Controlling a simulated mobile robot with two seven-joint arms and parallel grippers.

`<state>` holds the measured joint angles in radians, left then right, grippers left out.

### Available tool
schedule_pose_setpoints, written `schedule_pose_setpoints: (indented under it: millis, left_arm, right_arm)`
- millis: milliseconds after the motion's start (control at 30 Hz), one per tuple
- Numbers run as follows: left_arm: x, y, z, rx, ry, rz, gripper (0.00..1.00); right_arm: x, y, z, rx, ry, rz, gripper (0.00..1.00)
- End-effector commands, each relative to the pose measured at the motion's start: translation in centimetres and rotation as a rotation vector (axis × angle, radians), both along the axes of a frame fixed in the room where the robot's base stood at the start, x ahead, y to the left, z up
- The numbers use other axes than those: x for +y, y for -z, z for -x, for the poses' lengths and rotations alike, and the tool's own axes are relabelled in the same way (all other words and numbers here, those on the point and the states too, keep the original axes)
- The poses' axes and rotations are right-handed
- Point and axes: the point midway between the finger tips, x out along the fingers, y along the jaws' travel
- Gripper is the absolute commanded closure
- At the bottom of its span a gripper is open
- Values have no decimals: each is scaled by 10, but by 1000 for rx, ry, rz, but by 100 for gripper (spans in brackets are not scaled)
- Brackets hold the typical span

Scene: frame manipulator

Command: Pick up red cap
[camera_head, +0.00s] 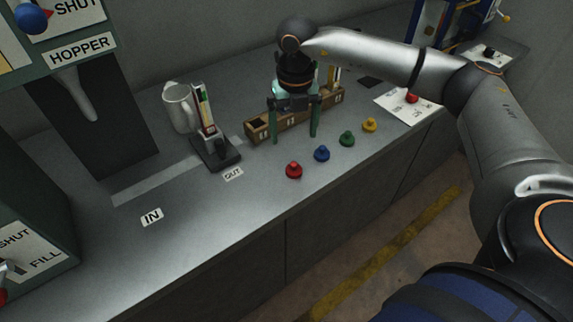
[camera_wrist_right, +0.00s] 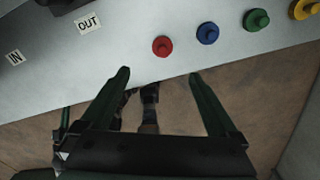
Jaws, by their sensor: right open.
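The red cap (camera_head: 293,170) sits on the grey counter near its front edge, at the left end of a row of caps. It also shows in the right wrist view (camera_wrist_right: 162,46), ahead of the fingers and between their lines. My right gripper (camera_head: 294,138) has green fingers, open and empty, above the counter and behind the red cap in the head view. In the right wrist view its fingertips (camera_wrist_right: 159,74) are spread wide, with nothing between them. My left gripper is not in view.
Blue (camera_head: 322,153), green (camera_head: 347,138) and yellow (camera_head: 370,124) caps stand right of the red one. A wooden rack (camera_head: 262,130) is behind the gripper. A tester stand (camera_head: 216,152) and white mug (camera_head: 178,106) are left. The counter's front left is clear.

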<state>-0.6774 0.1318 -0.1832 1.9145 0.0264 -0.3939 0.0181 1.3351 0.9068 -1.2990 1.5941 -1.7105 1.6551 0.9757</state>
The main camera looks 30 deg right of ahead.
Motion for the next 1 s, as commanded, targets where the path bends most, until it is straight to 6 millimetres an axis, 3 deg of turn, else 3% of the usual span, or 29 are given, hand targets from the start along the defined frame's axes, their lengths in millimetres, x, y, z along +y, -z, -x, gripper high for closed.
schedule_pose_setpoints:
  millis: [400, 567, 833, 1000]
  left_arm:
    - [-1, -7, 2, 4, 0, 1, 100]
    - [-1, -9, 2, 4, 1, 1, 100]
    - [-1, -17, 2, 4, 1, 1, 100]
    - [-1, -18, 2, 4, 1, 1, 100]
  right_arm:
    - [-2, 63, 0, 3, 2, 6, 5]
    - [-2, 74, 0, 2, 1, 7, 5]
    - [-5, 112, -3, 4, 1, 5, 5]
    - [-5, 123, -4, 0, 1, 4, 5]
